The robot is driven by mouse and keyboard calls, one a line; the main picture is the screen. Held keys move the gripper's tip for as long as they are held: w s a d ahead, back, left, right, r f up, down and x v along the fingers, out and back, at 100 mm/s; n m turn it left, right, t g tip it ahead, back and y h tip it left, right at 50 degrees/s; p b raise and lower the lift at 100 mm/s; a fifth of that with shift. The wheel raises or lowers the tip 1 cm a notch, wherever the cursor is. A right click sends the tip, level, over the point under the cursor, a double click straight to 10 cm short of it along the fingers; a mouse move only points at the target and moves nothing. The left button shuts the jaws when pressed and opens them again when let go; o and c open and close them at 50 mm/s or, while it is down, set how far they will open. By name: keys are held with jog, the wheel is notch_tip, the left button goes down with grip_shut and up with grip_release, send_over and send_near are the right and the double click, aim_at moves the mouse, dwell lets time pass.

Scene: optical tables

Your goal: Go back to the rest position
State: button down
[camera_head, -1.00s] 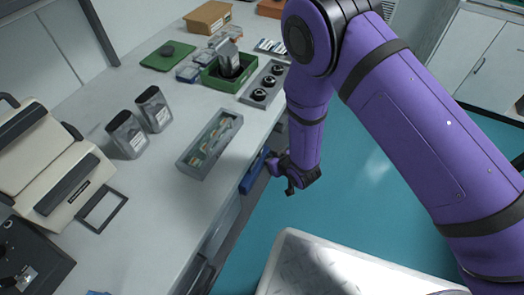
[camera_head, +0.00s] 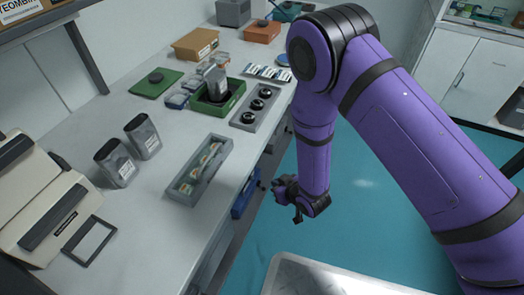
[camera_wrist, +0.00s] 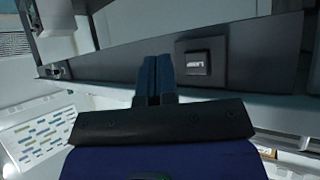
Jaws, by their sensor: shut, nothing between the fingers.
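My gripper (camera_head: 290,207) hangs at the end of my purple arm, beside the front edge of the long table (camera_head: 150,235) and below its top, over the teal floor. In the wrist view, the two fingers (camera_wrist: 155,75) are together with nothing between them. A dark panel with a small square fitting (camera_wrist: 193,62) is beyond them.
On the table are a grey tray (camera_head: 219,151) with small items, two dark containers (camera_head: 115,163), a green bin (camera_head: 232,97), a grey rack (camera_head: 247,117) with black rings and a beige machine (camera_head: 35,205). Open teal floor (camera_head: 375,215) lies to the right.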

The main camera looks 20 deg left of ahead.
jog(key=w+d+r+m+h, duration=0.1)
jog(key=w+d+r, duration=0.15)
jog(key=r, duration=0.35)
jog(key=w+d+r+m+t+h, duration=0.1)
jog(key=w+d+r, duration=0.1)
jog(key=w+r, duration=0.3)
jog(key=w+d+r+m+h, duration=0.1)
jog(key=w+d+r, duration=0.15)
jog(key=r, duration=0.55)
jog(key=d+r+m+h, duration=0.2)
jog(key=d+r+m, duration=0.1)
jog(key=d+r, duration=1.3)
jog(key=s+d+r+m+h, duration=0.1)
jog(key=s+d+r, duration=0.4)
jog(key=d+r, duration=0.15)
jog(key=s+d+r+m+h, duration=0.1)
jog(key=s+d+r+h, duration=0.1)
jog(key=s+d+r, duration=0.45)
jog(key=s+d+r+m+g, duration=0.1)
jog(key=s+d+r, duration=0.1)
jog(key=s, duration=0.6)
jog(key=s+d+r+m, duration=0.2)
jog(key=s+d+r, duration=0.1)
jog(key=s, duration=0.4)
jog(key=shift+s+d+r+g+h, duration=0.2)
jog(key=shift+s+r+g+h, duration=0.2)
jog(key=shift+r, duration=0.1)
